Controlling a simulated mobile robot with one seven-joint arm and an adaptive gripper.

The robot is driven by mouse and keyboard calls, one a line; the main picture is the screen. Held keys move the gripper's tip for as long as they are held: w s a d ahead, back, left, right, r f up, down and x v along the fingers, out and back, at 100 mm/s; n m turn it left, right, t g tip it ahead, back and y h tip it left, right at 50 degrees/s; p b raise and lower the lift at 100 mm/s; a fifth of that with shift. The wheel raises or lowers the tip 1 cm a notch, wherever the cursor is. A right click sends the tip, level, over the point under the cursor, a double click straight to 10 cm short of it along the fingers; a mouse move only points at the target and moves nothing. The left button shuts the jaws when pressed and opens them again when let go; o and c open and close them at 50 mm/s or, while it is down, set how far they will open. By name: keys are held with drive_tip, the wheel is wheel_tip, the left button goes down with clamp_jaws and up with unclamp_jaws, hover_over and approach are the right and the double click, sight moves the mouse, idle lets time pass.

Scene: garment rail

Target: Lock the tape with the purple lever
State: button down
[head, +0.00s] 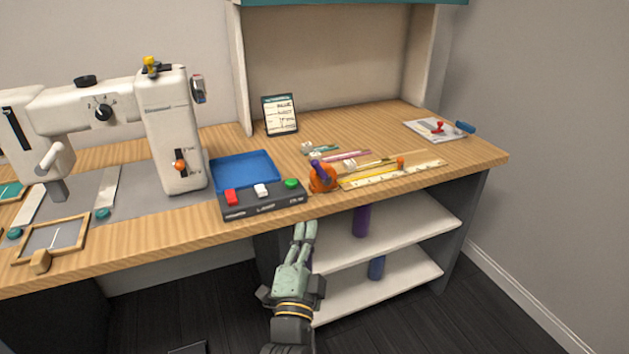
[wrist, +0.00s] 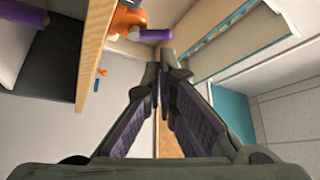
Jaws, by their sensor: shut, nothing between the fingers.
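The orange tape measure (head: 323,184) sits near the front edge of the wooden table, with its yellow tape (head: 385,175) drawn out to the right. The purple lever (head: 317,165) sticks up from the top of its case, tilted. In the wrist view, the orange case (wrist: 125,18) is at the upper edge, with the purple lever (wrist: 152,35) just past my fingertips. My gripper (head: 306,225) is in front of the table edge, below and slightly left of the case, apart from it. Its fingertips (wrist: 160,65) are together and empty.
A control box (head: 262,203) with red, white and green buttons and a blue tray (head: 245,170) stand left of the tape. A sewing machine (head: 170,130) is farther left. Pencils and small items (head: 340,155) lie behind the tape. Shelves (head: 390,235) are below the table.

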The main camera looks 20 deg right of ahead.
drive_tip(key=p, duration=0.6)
approach(317, 170)
drive_tip(key=x, duration=0.5)
drive_tip(key=shift+w+d+r, duration=0.1)
drive_tip(key=shift+r, duration=0.15)
drive_tip(key=shift+w+d, duration=0.35)
drive_tip(key=shift+w, duration=0.4)
